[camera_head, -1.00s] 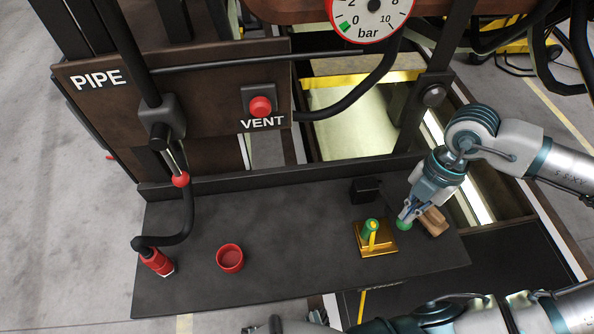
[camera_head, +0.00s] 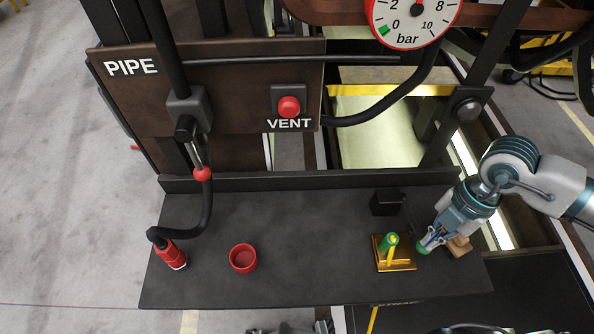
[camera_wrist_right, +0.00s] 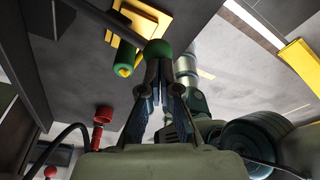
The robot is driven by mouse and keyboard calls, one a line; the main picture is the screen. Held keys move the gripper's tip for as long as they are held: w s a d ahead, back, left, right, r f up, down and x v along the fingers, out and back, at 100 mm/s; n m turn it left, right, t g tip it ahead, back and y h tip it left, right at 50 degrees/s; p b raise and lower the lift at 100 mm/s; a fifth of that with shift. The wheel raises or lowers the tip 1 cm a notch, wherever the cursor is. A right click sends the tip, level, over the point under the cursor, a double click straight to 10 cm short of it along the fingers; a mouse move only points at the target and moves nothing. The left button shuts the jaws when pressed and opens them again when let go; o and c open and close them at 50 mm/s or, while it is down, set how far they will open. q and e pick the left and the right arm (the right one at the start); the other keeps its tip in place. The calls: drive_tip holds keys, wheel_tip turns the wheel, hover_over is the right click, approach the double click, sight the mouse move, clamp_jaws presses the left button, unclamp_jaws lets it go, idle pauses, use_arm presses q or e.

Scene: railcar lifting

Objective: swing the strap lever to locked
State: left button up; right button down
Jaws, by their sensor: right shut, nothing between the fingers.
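The strap lever appears as a dark bar (camera_wrist_right: 98,16) ending in a green ball knob (camera_head: 423,248), beside the black block (camera_head: 386,203) at the right of the dark bench. The knob also shows in the wrist view (camera_wrist_right: 157,51). My right gripper (camera_head: 431,238) is shut with its fingertips right at the knob; in the wrist view the fingertips (camera_wrist_right: 155,72) appear against its near side, with nothing between them. Left of the knob stands a green post with a yellow stripe (camera_head: 390,244) on a yellow plate (camera_head: 405,264).
A wooden block (camera_head: 460,246) lies close behind the right gripper. A red cup (camera_head: 243,259) and a red hose nozzle (camera_head: 171,256) are at the left of the bench (camera_head: 310,245). The red VENT button (camera_head: 289,106) and gauge (camera_head: 412,18) are above. The bench middle is clear.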

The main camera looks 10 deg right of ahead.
drive_tip(key=shift+s+d+f+b, duration=0.1)
drive_tip(key=shift+s+f+b, duration=0.3)
drive_tip(key=shift+f+b, duration=0.35)
drive_tip(key=shift+f, duration=0.15)
use_arm(q)
drive_tip(key=shift+s+f, duration=0.25)
drive_tip(key=shift+f, duration=0.45)
use_arm(e)
drive_tip(key=shift+s, duration=0.1)
use_arm(q)
drive_tip(key=shift+f, duration=0.1)
drive_tip(key=shift+s+f+b, duration=0.35)
drive_tip(key=shift+f+b, duration=0.35)
drive_tip(key=shift+b, duration=0.05)
use_arm(e)
drive_tip(key=shift+s+f, duration=0.35)
drive_tip(key=shift+f, duration=0.5)
